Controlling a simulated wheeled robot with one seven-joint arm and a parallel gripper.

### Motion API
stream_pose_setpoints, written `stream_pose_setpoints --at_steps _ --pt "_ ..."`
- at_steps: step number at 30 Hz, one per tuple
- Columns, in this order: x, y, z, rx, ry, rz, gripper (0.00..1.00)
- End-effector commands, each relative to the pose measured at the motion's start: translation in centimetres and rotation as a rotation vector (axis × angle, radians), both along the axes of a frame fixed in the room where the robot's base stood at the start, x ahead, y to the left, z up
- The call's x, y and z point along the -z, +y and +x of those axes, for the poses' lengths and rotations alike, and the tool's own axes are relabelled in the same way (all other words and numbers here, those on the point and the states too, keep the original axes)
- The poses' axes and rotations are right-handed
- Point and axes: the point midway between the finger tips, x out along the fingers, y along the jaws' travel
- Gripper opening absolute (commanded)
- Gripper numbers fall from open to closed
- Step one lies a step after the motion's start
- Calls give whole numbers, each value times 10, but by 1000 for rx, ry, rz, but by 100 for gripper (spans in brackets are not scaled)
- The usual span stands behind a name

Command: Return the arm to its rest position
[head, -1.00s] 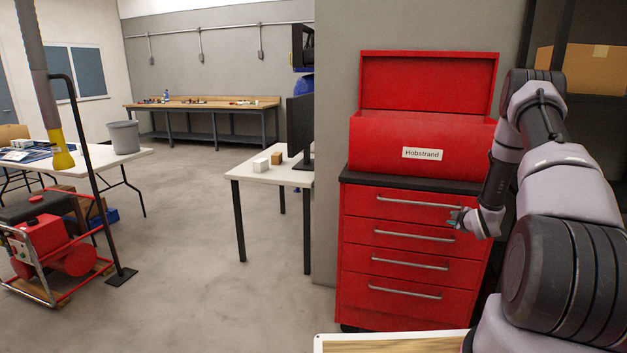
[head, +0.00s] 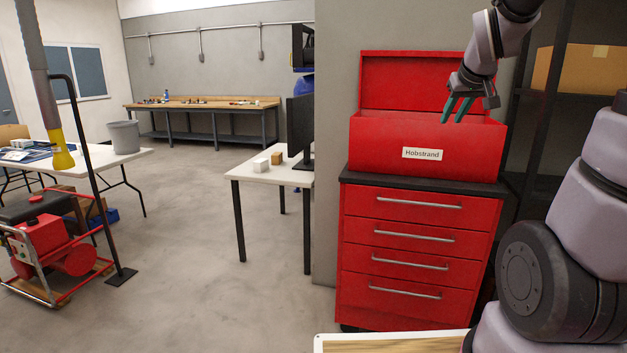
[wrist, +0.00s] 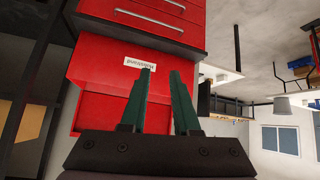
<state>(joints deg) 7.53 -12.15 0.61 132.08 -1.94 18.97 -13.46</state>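My gripper (head: 458,108) is raised in front of the open red toolbox (head: 375,145) in the head view, its green-tipped fingers pointing down and left. The fingers stand apart with nothing between them. In the wrist view my gripper (wrist: 164,98) also shows two spread green fingers, with the red toolbox upside down behind them. My arm comes down from the top of the head view, and its thick lower links fill the right side.
The toolbox stands on a red drawer cabinet (head: 410,268) with its drawers shut. A dark shelf with a cardboard box (head: 583,70) is at the right. A white table (head: 262,172) is left of the cabinet.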

Motion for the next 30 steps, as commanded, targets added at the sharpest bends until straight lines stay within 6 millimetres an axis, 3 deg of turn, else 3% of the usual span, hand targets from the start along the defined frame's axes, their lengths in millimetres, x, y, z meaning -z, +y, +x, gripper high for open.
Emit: stream_pose_setpoints --at_steps 1,6,12,18,30 --pt "-12 13 -26 21 3 51 30" --pt "-26 50 -108 102 59 236 30" --pt "-26 79 -180 160 126 396 30" --pt "-24 89 -206 183 158 457 30" --pt "-24 89 -206 183 158 457 30"
